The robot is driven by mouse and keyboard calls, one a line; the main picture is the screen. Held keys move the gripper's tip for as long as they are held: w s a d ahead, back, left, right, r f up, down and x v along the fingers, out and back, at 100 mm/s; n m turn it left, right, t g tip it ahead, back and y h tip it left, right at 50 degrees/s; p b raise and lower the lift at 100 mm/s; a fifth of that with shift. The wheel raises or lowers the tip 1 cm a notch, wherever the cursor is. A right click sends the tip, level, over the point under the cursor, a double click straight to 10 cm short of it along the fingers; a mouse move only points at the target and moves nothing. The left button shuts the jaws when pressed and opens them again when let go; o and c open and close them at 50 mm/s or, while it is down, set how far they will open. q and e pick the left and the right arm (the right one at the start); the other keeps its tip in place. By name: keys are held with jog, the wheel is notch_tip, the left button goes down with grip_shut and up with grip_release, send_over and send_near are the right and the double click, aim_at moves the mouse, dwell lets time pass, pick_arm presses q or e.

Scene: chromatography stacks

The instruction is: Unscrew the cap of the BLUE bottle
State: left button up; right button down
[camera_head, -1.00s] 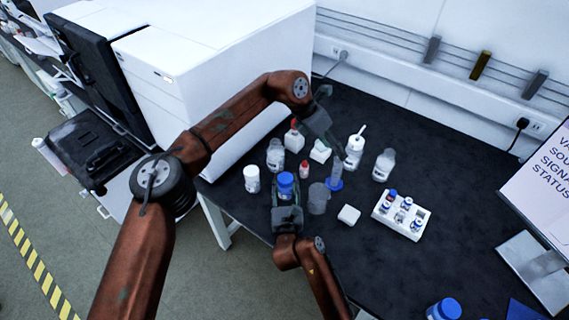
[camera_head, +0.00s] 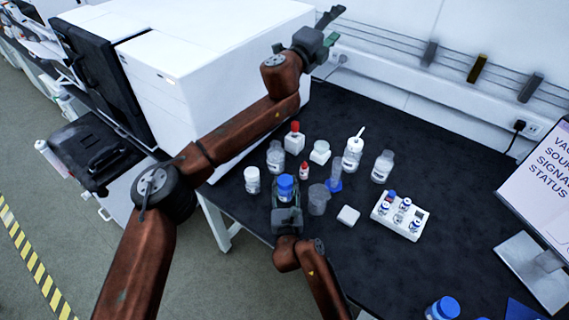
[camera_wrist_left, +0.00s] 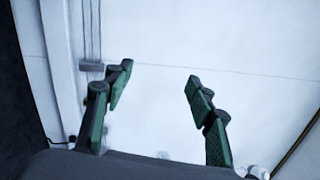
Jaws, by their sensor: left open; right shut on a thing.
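The blue-capped bottle (camera_head: 286,187) stands near the front left edge of the black bench, its blue cap on top. My right gripper (camera_head: 287,203) is shut on it from the front, and the fingers hide much of the bottle body. My left gripper (camera_head: 330,28) is raised high at the back, near the wall and beside the white instrument, away from the bottle. In the left wrist view the left gripper (camera_wrist_left: 159,76) is open, with nothing between its fingers and a pale wall behind.
Around the bottle stand a white-capped jar (camera_head: 252,180), a small red-capped bottle (camera_head: 304,170), a clear beaker (camera_head: 318,199) and a wash bottle (camera_head: 353,152). A white vial rack (camera_head: 399,216) lies to the right. Another blue-capped bottle (camera_head: 444,309) is at the front right. The large white instrument (camera_head: 210,80) stands at left.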

pick_arm(q)
jog(key=w+a+f+n+y, duration=0.3)
jog(key=a+f+n+y, duration=0.2)
jog(key=f+n, duration=0.1)
jog(key=n+g+y, duration=0.4)
jog(key=g+y, duration=0.2)
jog(key=g, duration=1)
send_over(285, 181)
notch_tip(285, 181, down, 28)
jog(key=shift+f, duration=0.15)
jog(key=shift+s+a+f, duration=0.1)
jog(key=shift+s+f, duration=0.05)
jog(key=shift+f, duration=3.75)
jog(key=shift+c, duration=0.2)
